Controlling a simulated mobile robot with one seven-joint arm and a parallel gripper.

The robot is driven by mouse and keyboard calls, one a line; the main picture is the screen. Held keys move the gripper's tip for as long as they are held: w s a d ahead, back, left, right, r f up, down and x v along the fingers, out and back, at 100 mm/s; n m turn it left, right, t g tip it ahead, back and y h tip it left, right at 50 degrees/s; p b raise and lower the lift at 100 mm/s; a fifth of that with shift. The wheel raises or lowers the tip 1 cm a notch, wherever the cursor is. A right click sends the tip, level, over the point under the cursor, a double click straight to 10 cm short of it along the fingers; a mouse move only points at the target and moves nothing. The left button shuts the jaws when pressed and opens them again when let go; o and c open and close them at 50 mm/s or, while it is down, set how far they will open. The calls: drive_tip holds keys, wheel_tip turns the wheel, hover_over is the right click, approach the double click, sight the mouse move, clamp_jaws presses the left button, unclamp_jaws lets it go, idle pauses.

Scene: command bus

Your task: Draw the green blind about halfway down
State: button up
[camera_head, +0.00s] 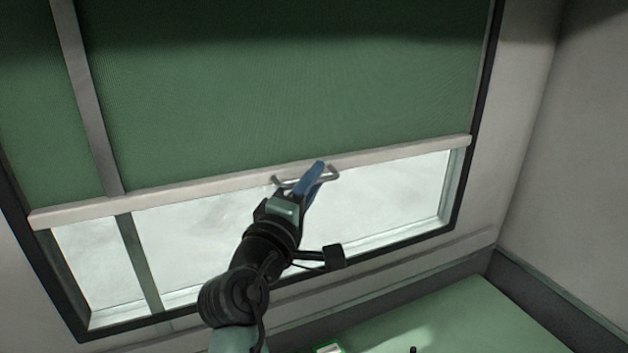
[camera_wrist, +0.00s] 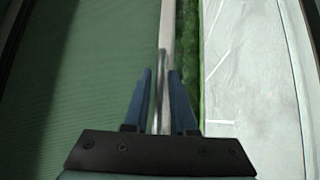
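The green blind (camera_head: 280,90) hangs over the upper, larger part of the window and ends in a pale bottom bar (camera_head: 220,187). A small silver handle (camera_head: 331,177) sticks out from the bar right of its middle. My gripper (camera_head: 314,178) reaches up from below, with its blue fingers at the handle. In the wrist view the fingers (camera_wrist: 160,85) stand on either side of the handle (camera_wrist: 160,110), with narrow gaps that suggest they are not pressed on it. The blind (camera_wrist: 95,80) lies left of the bar there.
Bright window glass (camera_head: 390,200) shows below the bar, inside a dark frame (camera_head: 478,120). A grey upright (camera_head: 92,110) crosses the window at the left. A green surface (camera_head: 440,325) lies below the window at the right. A plain wall (camera_head: 575,160) stands at the right.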

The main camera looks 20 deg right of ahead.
drive_tip(key=shift+o, duration=1)
drive_tip(key=shift+s, duration=0.1)
drive_tip(key=b+v, duration=0.3)
drive_tip(key=v, duration=0.9)
drive_tip(key=shift+s+a, duration=0.25)
drive_tip(key=shift+a, duration=0.1)
drive_tip(key=shift+f, duration=0.1)
drive_tip(key=s+a+r+m+t+y, duration=0.1)
drive_tip(key=a+r+m+t+y, duration=0.15)
drive_tip(key=r, duration=0.45)
drive_tip(key=s+a+r+m+t+y, duration=0.1)
drive_tip(key=a+r+m+t+y, duration=0.2)
drive_tip(key=r, duration=0.4)
drive_tip(key=s+a+r+m+t+y+p, duration=0.1)
drive_tip(key=s+a+r+m+t+y, duration=0.1)
drive_tip(key=s+a+r+t+y, duration=0.2)
drive_tip(key=s+r+t+y, duration=0.3)
drive_tip(key=s+r, duration=0.3)
drive_tip(key=r, duration=0.2)
drive_tip(key=shift+a+r+t+y, duration=0.3)
drive_tip(key=shift+a+t+y, duration=0.05)
drive_tip(key=shift+a, duration=0.05)
